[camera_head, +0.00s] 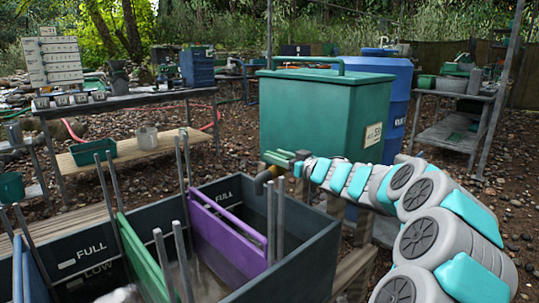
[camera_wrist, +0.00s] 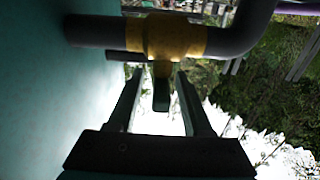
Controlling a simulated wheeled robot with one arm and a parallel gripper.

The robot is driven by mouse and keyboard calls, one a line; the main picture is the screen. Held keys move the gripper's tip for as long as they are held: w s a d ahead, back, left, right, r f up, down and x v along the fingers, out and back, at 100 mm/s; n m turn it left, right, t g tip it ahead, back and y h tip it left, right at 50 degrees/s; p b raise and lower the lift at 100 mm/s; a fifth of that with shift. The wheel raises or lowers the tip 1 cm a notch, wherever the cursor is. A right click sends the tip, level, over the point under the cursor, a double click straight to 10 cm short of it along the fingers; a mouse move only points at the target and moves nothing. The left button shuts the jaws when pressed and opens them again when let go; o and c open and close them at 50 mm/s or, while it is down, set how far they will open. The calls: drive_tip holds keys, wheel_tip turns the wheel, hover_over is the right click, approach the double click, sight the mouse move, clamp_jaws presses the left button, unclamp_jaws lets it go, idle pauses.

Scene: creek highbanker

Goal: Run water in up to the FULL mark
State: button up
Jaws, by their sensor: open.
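A dark grey trough (camera_head: 305,258) fills the lower left of the head view. It bears white FULL marks (camera_head: 91,250) and a LOW mark (camera_head: 98,269). I cannot tell the water level inside. A green lidded tank (camera_head: 318,115) stands behind it, with a bent outlet pipe (camera_head: 262,181) over the trough's far end. In the wrist view, the pipe carries a brass valve (camera_wrist: 172,37) with a dark lever (camera_wrist: 161,93). My gripper (camera_wrist: 159,76) is open, with its fingers on either side of the lever and visible gaps. It also shows beside the tank in the head view (camera_head: 279,160).
Purple (camera_head: 228,235) and green (camera_head: 146,262) dividers and upright metal rods stand in the trough. A blue barrel (camera_head: 398,95) is behind the tank. Benches with tools stand at left (camera_head: 125,101) and right (camera_head: 455,94). Gravel ground lies between.

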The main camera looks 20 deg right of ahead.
sight(270, 152)
drive_tip(key=shift+x, duration=1.75)
clamp_jaws()
